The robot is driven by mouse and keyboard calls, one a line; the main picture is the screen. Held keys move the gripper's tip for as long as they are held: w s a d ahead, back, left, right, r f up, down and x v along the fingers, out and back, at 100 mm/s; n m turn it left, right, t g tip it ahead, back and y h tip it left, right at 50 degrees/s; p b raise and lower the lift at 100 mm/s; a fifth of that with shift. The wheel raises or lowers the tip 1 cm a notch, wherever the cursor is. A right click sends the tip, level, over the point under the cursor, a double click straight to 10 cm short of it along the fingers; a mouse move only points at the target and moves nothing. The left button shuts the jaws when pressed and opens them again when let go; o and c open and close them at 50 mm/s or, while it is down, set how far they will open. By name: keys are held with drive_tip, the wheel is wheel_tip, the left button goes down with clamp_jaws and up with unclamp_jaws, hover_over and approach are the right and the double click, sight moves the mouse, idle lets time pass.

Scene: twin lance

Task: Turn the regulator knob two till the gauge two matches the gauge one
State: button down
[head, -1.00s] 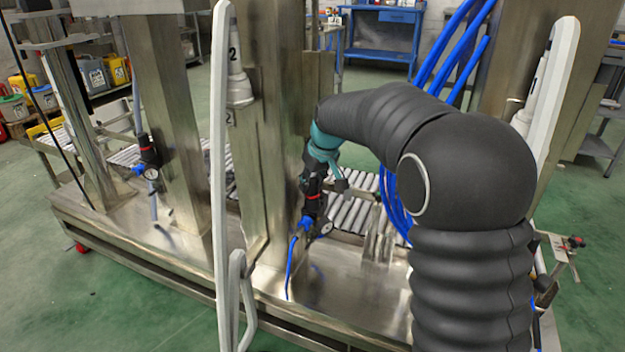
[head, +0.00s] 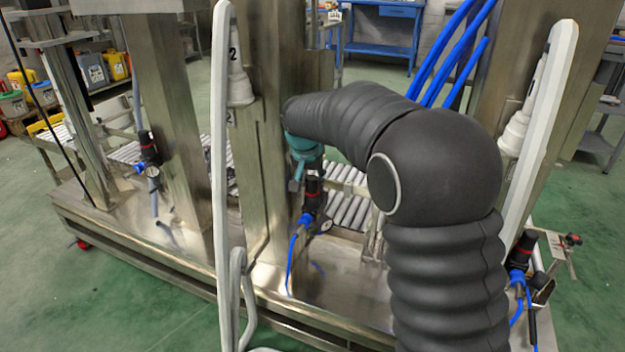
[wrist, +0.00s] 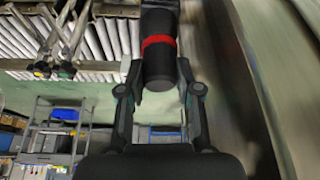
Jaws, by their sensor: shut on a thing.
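In the wrist view my gripper (wrist: 159,72) has a finger on each side of a black regulator knob (wrist: 158,66) with a red band, and it is shut on it. In the head view this black regulator (head: 314,188) stands upright by the middle steel column, with a blue fitting and a small gauge (head: 324,226) at its lower right. My arm hides most of the gripper there. Another regulator (head: 148,146) with a round gauge (head: 153,171) stands at the left. A third regulator (head: 522,248) is at the right edge. The gauge needles are too small to read.
Steel columns (head: 262,190) and a white upright bar (head: 219,180) stand close to the held regulator. A roller conveyor (head: 350,208) lies behind. Blue hoses (head: 455,50) hang at the upper right. A blue workbench (head: 385,28) stands far back.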

drive_tip(key=shift+m, duration=0.4)
drive_tip(key=c, duration=0.8)
unclamp_jaws()
drive_tip(key=shift+o, duration=0.2)
drive_tip(key=shift+n, duration=0.3)
